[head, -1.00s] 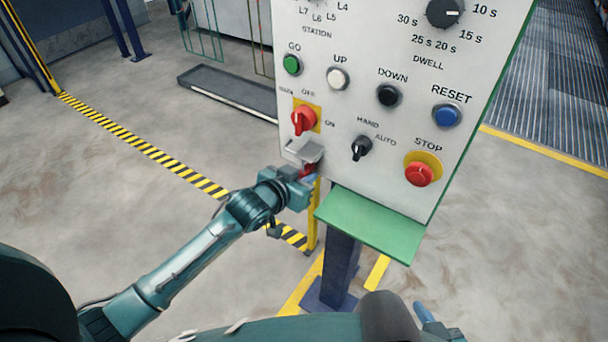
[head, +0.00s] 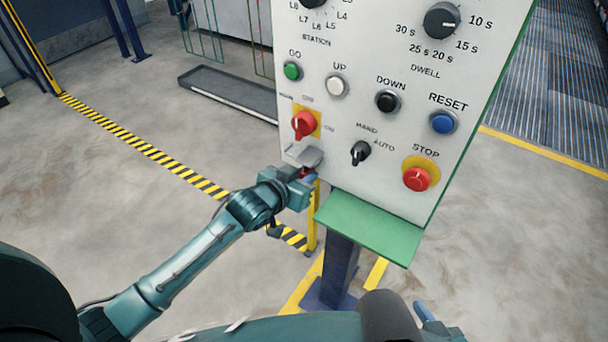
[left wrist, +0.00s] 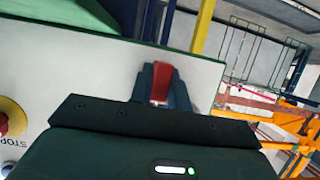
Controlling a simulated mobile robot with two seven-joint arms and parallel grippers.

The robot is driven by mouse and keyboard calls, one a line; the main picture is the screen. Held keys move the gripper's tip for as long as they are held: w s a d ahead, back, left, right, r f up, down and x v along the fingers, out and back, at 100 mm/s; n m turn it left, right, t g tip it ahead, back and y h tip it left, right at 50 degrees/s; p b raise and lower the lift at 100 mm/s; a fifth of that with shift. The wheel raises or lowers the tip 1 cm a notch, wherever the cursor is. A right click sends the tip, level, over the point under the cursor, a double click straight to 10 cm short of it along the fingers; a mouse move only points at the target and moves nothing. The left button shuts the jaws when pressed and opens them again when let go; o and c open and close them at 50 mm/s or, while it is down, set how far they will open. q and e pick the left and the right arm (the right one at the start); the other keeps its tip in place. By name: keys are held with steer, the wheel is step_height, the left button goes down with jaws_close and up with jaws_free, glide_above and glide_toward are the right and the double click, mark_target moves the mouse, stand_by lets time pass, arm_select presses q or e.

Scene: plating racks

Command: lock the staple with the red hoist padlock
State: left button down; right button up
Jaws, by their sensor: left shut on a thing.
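The red padlock (head: 306,173) is between the fingers of my left gripper (head: 303,188), which is shut on it. In the left wrist view the padlock (left wrist: 161,84) shows as a red block between the two dark fingers (left wrist: 160,92). The grey staple bracket (head: 303,155) juts from the control panel just below the red OFF/ON switch (head: 304,124). The padlock is right under this bracket. The shackle and the staple's hole are hidden, so I cannot tell whether they engage. My right gripper is not clearly seen.
The white panel (head: 345,113) carries several buttons and knobs, with a red STOP button (head: 417,179) at lower right. A green ledge (head: 369,226) juts out below it, above a blue post (head: 340,265).

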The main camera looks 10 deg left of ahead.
arm_select(q)
steer(key=shift+f, duration=0.2)
arm_select(e)
steer(key=shift+r, duration=0.15)
stand_by(0.5)
arm_select(q)
steer(key=c, duration=1.3)
jaws_free()
steer(key=shift+o, duration=0.2)
steer(key=shift+s+a, duration=0.1)
steer(key=shift+s, duration=0.2)
steer(key=p+v, duration=0.1)
steer(key=v, duration=1.1)
steer(key=shift+s+r, duration=0.2)
steer(key=shift+s, duration=0.05)
arm_select(e)
steer(key=shift+s+d+f+n, duration=0.15)
steer(key=shift+f+n, duration=0.15)
steer(key=shift+f, duration=0.1)
